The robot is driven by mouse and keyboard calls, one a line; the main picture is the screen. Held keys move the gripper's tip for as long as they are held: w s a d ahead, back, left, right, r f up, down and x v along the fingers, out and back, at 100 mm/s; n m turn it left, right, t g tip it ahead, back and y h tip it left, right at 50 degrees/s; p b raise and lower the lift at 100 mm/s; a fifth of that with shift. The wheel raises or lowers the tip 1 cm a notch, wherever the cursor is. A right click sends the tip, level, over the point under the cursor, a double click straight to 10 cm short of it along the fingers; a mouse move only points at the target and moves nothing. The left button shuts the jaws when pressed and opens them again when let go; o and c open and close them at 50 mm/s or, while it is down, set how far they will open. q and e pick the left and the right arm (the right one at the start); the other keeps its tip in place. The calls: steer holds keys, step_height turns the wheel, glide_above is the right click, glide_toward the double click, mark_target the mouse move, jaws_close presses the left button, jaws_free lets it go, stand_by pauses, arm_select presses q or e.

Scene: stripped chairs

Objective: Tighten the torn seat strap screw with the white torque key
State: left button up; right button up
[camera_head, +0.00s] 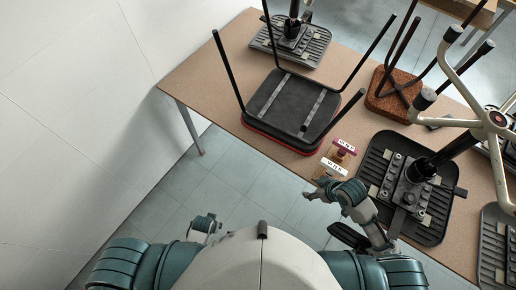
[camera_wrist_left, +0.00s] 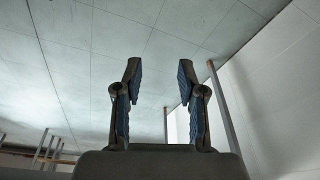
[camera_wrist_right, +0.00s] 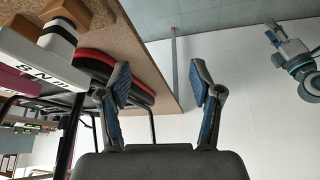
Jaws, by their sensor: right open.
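A white key with a printed label (camera_head: 334,166) sits at the table's near edge, beside a maroon labelled key (camera_head: 345,146). The white key shows large at the left of the right wrist view (camera_wrist_right: 42,62). My right gripper (camera_head: 314,191) is open and empty, just on the near side of the white key; its fingers (camera_wrist_right: 160,80) do not touch it. My left gripper (camera_wrist_left: 160,76) is open and empty, low and away from the table. An upturned seat with two grey straps (camera_head: 320,103) lies behind the keys. I cannot tell which strap is torn or see its screw.
Upturned chairs crowd the brown table (camera_head: 222,85), their legs sticking up. A black seat base (camera_head: 433,225) lies right of my right gripper, with a cream star base (camera_head: 490,120) beyond. The floor at left (camera_head: 225,170) is clear.

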mark_target(330, 168)
steer(key=w+d+r+n+g, duration=0.25)
steer(key=w+d+r, duration=0.45)
steer(key=d+r, duration=0.5)
steer(key=shift+t, duration=0.45)
steer(key=x, duration=0.7)
steer(key=d+x, duration=0.1)
steer(key=x, duration=0.3)
steer(key=shift+f, duration=0.35)
steer(key=shift+a+f, duration=0.35)
steer(key=shift+f, duration=0.15)
steer(key=x, duration=0.3)
steer(key=shift+a+f+p, duration=0.2)
steer(key=shift+f+p, duration=0.15)
steer(key=shift+p, duration=0.05)
steer(key=shift+w+f, duration=0.15)
steer(key=shift+f, duration=0.35)
arm_select(q)
steer(key=s+a+f+g, duration=0.1)
steer(key=s+a+f, duration=0.2)
steer(key=s+f, duration=1.6)
steer(key=shift+f+g, duration=0.2)
steer(key=shift+g, duration=0.1)
arm_select(e)
steer(key=shift+d, duration=0.15)
steer(key=c, duration=1.2)
arm_select(q)
steer(key=shift+s+a, duration=0.1)
arm_select(e)
jaws_close()
